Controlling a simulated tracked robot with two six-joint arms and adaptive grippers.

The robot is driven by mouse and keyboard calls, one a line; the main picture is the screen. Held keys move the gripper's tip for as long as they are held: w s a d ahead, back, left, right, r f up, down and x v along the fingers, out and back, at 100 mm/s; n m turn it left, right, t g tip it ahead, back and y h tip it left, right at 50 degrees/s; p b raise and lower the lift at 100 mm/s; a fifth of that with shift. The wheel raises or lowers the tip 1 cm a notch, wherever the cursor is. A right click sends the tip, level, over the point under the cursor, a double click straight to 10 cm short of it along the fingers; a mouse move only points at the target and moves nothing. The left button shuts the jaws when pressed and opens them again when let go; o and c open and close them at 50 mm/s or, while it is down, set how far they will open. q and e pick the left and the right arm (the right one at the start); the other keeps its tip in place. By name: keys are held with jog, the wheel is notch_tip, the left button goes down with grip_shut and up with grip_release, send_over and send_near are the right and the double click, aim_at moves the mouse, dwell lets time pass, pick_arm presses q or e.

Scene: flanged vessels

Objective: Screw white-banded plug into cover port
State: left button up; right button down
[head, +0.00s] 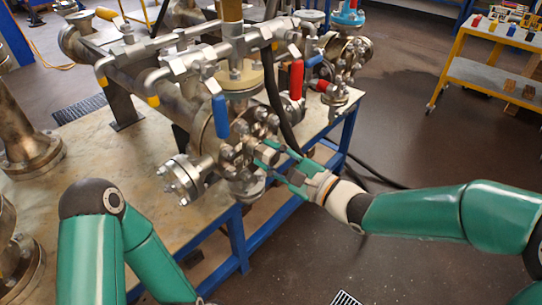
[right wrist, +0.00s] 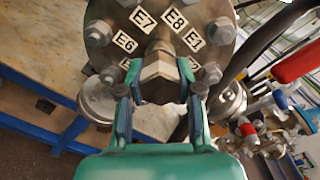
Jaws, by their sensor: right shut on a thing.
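My right gripper (head: 276,161) reaches in from the right to the vessel's bolted end. In the right wrist view, its two fingers (right wrist: 159,78) are closed on either side of a metal hex plug (right wrist: 158,72). The plug sits at the middle of the round bolted cover (right wrist: 152,20), its axis pointing into the cover. The port is hidden behind the plug, and I cannot tell how deep the plug sits. I cannot make out a white band. Labels E6, E7, E8 and E1 ring the cover. My left gripper is out of view; only its arm shows at lower left.
Blue (head: 220,116) and red (head: 296,79) valve handles and a black hose (head: 276,98) are close above the cover. A small side flange (head: 183,180) juts out left of it. The blue-framed table (head: 110,165) ends just below. A yellow cart (head: 490,75) stands far right.

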jog(key=shift+f, duration=0.15)
jog(key=c, duration=0.7)
grip_release()
jog(key=shift+w, duration=0.1)
jog(key=shift+d, duration=0.1)
jog(key=v, duration=1.2)
